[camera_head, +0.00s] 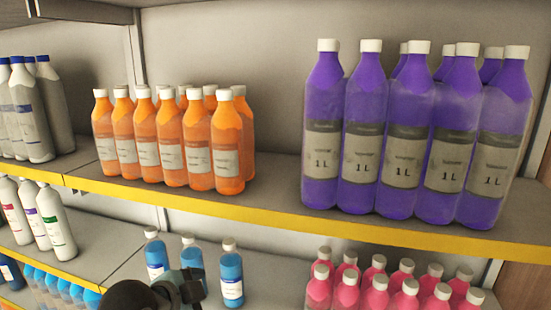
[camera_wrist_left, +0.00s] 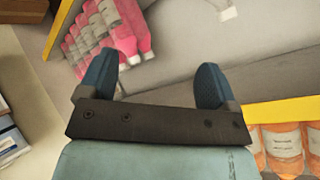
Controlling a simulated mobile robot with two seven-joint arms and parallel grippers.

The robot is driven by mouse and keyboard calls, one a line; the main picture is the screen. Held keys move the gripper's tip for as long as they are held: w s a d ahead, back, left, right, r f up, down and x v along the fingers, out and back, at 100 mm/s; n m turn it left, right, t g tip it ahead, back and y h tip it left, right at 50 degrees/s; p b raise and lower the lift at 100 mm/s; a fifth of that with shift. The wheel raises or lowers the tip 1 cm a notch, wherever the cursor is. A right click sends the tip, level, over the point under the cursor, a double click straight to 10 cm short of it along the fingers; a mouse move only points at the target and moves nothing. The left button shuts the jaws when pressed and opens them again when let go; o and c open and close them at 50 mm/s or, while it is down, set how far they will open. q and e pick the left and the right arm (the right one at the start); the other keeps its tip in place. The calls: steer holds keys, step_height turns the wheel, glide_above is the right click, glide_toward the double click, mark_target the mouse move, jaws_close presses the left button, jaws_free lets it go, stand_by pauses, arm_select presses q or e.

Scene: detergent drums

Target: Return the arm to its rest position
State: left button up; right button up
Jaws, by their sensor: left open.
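My left gripper (camera_wrist_left: 154,82) is open in the left wrist view. Its two blue-grey fingers are wide apart, with only bare grey shelf surface showing between them. In the head view, dark parts of my left arm and gripper (camera_head: 178,290) rise from the bottom edge. They are in front of the lower shelf, close to the small blue bottles, and partly hide them. Whether they touch any bottle cannot be told. My right gripper is in neither view.
The upper shelf edge (camera_head: 300,220) is yellow. Orange bottles (camera_head: 170,143) and large purple bottles (camera_head: 408,130) stand above it. Below are blue bottles (camera_head: 231,278), pink bottles (camera_head: 375,282) and white bottles (camera_head: 54,222). Bare lower shelf (camera_head: 268,275) lies between blue and pink bottles.

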arm_select(q)
steer(key=s+a+f+n+g+y, duration=0.2)
steer(key=s+a+f+n, duration=0.3)
steer(key=s, duration=0.4)
steer(key=s+a+f+n+g+y, duration=0.1)
steer(key=s+a+f+n, duration=0.2)
steer(key=s+f, duration=0.45)
steer(key=s+a+f+n+g+y, duration=0.2)
steer(key=s+a+f+n, duration=0.3)
steer(key=s, duration=0.4)
steer(key=w+d+f+t+h, duration=0.1)
steer(key=w+d+f+t, duration=0.1)
steer(key=f, duration=0.5)
steer(key=w+d+f+m+t+h, duration=0.1)
steer(key=w+d+f+t, duration=0.2)
steer(key=d+f+t, duration=0.2)
step_height(320, 180, down, 2)
steer(key=shift+f+m, duration=0.2)
steer(key=shift+m, duration=0.1)
